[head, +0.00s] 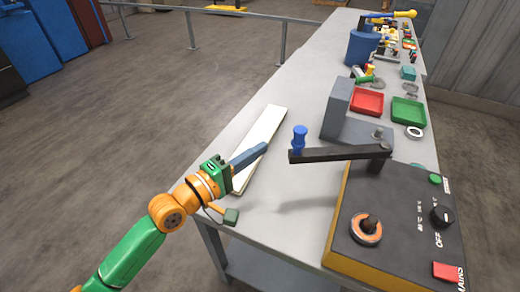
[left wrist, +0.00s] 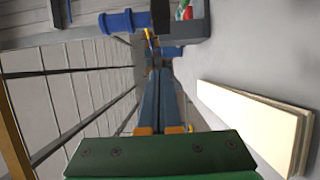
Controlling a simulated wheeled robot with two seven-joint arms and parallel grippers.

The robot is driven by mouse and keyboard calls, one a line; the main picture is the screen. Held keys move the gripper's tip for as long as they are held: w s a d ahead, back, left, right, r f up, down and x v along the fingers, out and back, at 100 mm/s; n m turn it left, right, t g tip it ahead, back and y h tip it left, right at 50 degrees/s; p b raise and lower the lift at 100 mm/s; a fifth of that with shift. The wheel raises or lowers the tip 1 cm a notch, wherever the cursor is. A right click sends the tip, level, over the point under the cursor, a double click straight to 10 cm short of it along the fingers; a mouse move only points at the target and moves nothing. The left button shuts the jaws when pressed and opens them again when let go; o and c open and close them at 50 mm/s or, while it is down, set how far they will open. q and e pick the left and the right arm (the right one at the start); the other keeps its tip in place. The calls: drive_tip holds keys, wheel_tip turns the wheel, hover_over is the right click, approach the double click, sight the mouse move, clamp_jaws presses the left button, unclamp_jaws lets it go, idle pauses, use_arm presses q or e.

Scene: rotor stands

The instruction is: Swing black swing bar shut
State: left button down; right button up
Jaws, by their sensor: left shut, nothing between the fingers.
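The black swing bar (head: 340,154) reaches left from its pivot at the back of a black-topped yellow control box, and its free end sticks out over the bench. A blue handle (head: 299,139) stands upright on that free end. The handle also shows at the top of the left wrist view (left wrist: 125,21), with part of the black bar (left wrist: 161,14) beside it. My left gripper (head: 265,148) is shut and empty, a short way left of the handle and apart from it. Its closed fingers show in the left wrist view (left wrist: 159,72). My right gripper is not in view.
The control box (head: 400,215) carries an orange-ringed knob, a black dial and a red switch. A pale board (head: 262,135) lies on the bench under my left gripper. A grey stand (head: 340,108), red tray (head: 366,102) and green tray (head: 408,112) stand behind the bar.

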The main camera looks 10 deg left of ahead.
use_arm(q)
drive_tip(key=shift+w+d+f+p, duration=0.1)
drive_tip(key=shift+w+d+p, duration=0.1)
drive_tip(key=shift+d+p, duration=0.5)
drive_tip(key=shift+w+d+p, duration=0.15)
drive_tip(key=shift+d+p, duration=0.25)
drive_tip(key=shift+d, duration=0.55)
drive_tip(key=shift+w+d+f+p, duration=0.1)
drive_tip(key=shift+w+d+p, duration=0.1)
drive_tip(key=shift+d+p, duration=0.5)
